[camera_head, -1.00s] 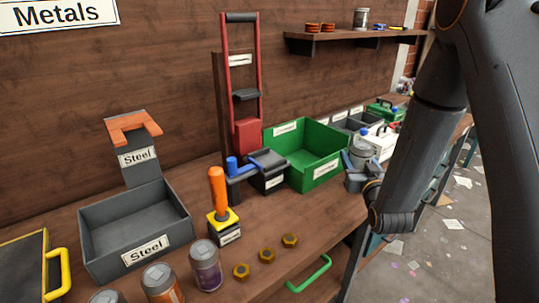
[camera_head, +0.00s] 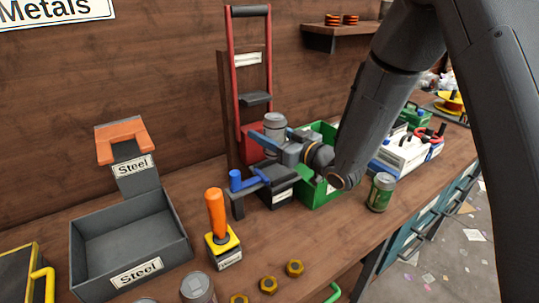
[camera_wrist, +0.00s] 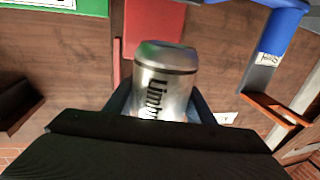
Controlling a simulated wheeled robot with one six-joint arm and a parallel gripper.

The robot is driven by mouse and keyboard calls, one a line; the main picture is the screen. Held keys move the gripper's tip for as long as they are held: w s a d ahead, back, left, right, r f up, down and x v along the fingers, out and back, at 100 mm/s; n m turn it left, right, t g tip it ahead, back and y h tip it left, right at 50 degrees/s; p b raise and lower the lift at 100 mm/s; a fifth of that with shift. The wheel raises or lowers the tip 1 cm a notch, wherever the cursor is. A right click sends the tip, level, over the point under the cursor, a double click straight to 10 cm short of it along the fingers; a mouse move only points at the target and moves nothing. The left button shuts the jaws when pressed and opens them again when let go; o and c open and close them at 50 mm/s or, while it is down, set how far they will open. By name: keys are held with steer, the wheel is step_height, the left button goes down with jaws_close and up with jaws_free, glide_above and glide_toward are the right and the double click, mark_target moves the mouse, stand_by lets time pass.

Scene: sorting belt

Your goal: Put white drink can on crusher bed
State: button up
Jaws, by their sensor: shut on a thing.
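My gripper (camera_head: 277,140) is shut on a silver-white drink can (camera_head: 274,122), held upright in front of the red crusher frame (camera_head: 232,75). In the wrist view the can (camera_wrist: 163,85) sits between my fingers, with dark lettering starting "Limb". The crusher's red block (camera_wrist: 152,28) shows behind it. Below the can is a dark labelled box (camera_head: 275,190) at the crusher's foot, which looks like the crusher bed; its top is partly hidden by my gripper and a blue handle (camera_head: 245,180). The can appears above it, apart from it.
A green bin (camera_head: 318,190) stands right of the crusher, partly behind my arm. A green can (camera_head: 381,192) stands near the bench edge. An orange-handled tool (camera_head: 217,215), a grey Steel bin (camera_head: 135,245) and brass nuts (camera_head: 268,285) are at left and front.

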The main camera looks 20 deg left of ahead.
steer(key=shift+d+f+p, duration=0.1)
steer(key=shift+f+p, duration=0.45)
steer(key=shift+f, duration=2.7)
steer(key=shift+f, duration=0.1)
steer(key=o, duration=1.1)
steer(key=shift+r, duration=0.2)
steer(key=b+v, duration=0.2)
steer(key=v, duration=1)
steer(key=shift+b, duration=0.3)
